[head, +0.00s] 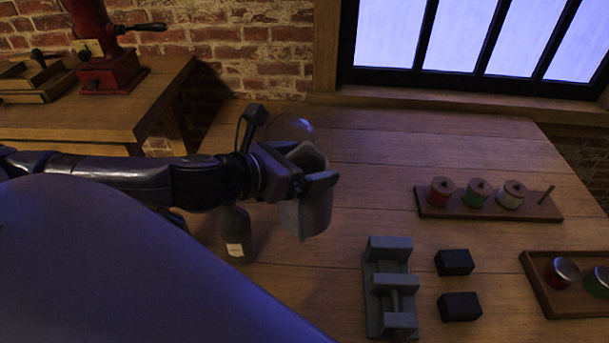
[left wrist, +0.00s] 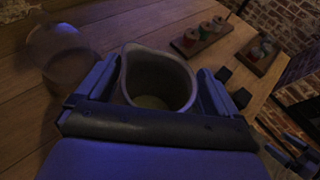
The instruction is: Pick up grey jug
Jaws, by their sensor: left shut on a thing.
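The grey jug (head: 308,214) is between the fingers of my left gripper (head: 318,180) in the head view, with its upper part partly hidden by the gripper. In the left wrist view the jug (left wrist: 158,78) shows from above, with its open mouth and spout. One finger of my left gripper (left wrist: 155,100) is on each side of it, and the gripper is shut on it. I cannot tell whether the jug's base touches the table.
A dark bottle (head: 236,236) with a label and a clear round glass vessel (head: 292,128) stand close to the jug. A grey vise-like device (head: 390,290), two black blocks (head: 454,262) and a wooden rack of spools (head: 490,205) lie to the right. The table's back right is clear.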

